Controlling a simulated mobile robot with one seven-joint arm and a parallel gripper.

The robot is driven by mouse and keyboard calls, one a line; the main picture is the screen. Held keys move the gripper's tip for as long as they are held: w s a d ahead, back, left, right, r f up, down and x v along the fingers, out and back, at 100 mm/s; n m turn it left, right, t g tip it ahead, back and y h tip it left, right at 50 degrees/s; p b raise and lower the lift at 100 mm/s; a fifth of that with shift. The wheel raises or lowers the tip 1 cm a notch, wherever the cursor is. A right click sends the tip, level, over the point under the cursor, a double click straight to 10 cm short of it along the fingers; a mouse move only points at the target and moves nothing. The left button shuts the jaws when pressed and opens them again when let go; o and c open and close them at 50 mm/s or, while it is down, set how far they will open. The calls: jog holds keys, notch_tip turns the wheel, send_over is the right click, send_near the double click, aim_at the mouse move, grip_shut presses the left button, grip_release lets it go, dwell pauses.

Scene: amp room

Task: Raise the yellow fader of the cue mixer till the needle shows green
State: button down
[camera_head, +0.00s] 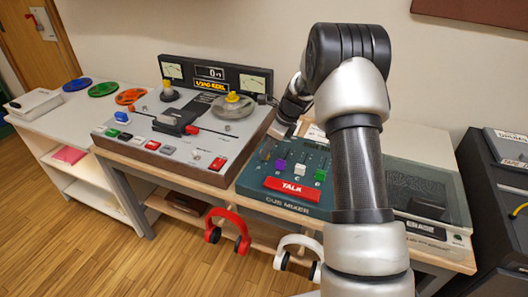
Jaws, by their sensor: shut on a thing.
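The cue mixer (262,190) is a dark teal console with a red TALK bar (293,189) at its front. Purple (281,165), white (300,170) and green (320,175) fader caps show on its face. No yellow cap shows; my gripper (274,141) is at the mixer's left rear, left of the purple cap. It is small and dark in the picture and shut, apparently on the yellow fader, whose cap is hidden. My arm covers the mixer's right side. I cannot make out the mixer's needle.
A tape machine (243,148) with two meters stands close on the left. A unit with a clear lid (430,172) stands on the right. Red headphones (241,228) and white headphones (282,261) hang below the bench front. The wooden floor in front is clear.

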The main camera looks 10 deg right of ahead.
jog(key=shift+w+d+p, duration=0.3)
jog(key=shift+w+d, duration=0.45)
jog(key=shift+w, duration=0.35)
jog(key=c, duration=1.7)
grip_release()
jog(key=shift+r, duration=0.1)
jog(key=p+v, duration=0.2)
jog(key=v, duration=1.5)
jog(key=shift+r+p, duration=0.2)
jog(key=shift+p, duration=0.15)
